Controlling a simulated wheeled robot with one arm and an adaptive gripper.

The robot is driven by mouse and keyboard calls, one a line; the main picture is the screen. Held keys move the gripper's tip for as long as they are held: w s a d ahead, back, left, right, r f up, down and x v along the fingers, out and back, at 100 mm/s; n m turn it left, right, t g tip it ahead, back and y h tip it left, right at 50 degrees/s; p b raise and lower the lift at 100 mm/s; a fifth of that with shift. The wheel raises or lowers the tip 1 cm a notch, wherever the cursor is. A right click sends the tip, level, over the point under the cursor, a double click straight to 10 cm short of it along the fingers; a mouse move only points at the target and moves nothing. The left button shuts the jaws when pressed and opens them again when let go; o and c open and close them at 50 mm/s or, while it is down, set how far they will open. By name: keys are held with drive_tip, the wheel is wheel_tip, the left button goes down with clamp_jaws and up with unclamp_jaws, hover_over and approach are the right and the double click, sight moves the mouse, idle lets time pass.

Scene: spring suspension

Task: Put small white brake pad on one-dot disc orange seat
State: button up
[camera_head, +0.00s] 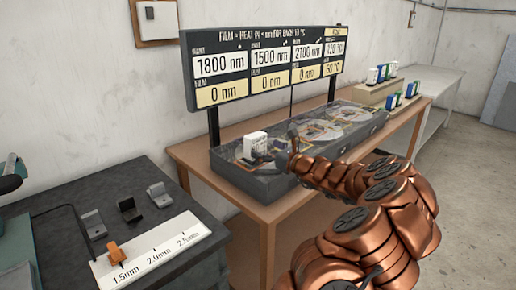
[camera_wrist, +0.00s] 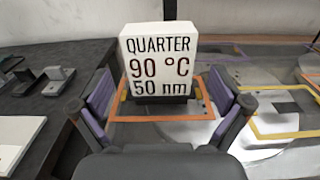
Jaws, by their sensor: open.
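The white brake pad (camera_head: 255,142) stands upright on the nearest, left end of the dark disc bench. In the wrist view the white pad (camera_wrist: 158,58) reads "QUARTER 90 °C 50 nm". Its dark foot sits within the orange seat outline (camera_wrist: 150,118), over a pale disc; exact seating is hard to tell. My gripper (camera_wrist: 160,105) is open, with purple-padded fingers left and right of the pad and a gap on each side. In the head view my gripper (camera_head: 272,155) is at the pad, partly hidden by my copper arm.
A display board (camera_head: 265,62) stands behind the disc bench (camera_head: 250,185). More discs (camera_head: 350,112) lie to the right, and a yellow seat outline (camera_wrist: 285,133) shows there. Several coloured pads (camera_head: 382,72) stand on wooden blocks at the back right. A dark table (camera_head: 60,235) with a thickness strip (camera_head: 150,250) is at left.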

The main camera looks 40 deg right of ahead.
drive_tip(key=s, duration=0.7)
drive_tip(key=shift+s+b, duration=0.15)
drive_tip(key=shift+b, duration=0.25)
drive_tip(key=shift+a, duration=0.1)
